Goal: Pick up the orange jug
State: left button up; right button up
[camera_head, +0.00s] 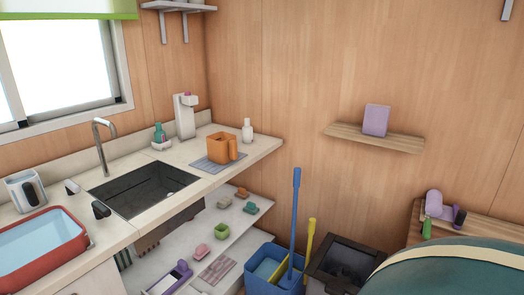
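The orange jug (222,148) stands upright on a grey ribbed mat (211,166) on the counter, right of the sink. Its handle faces right and towards me. Nothing is touching it from above. I cannot make out either of my grippers in the head view.
The counter holds a sink (145,188) with a tap (102,140), a white dispenser (185,116), a teal bottle (159,134), a white bottle (247,131) and a red tub (40,247). Below are a shelf (240,219) and blue bucket (274,272). A large dark-green shape (450,265) fills the lower right.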

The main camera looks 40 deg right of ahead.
aim_at(222, 146)
jog(key=z, duration=1.1)
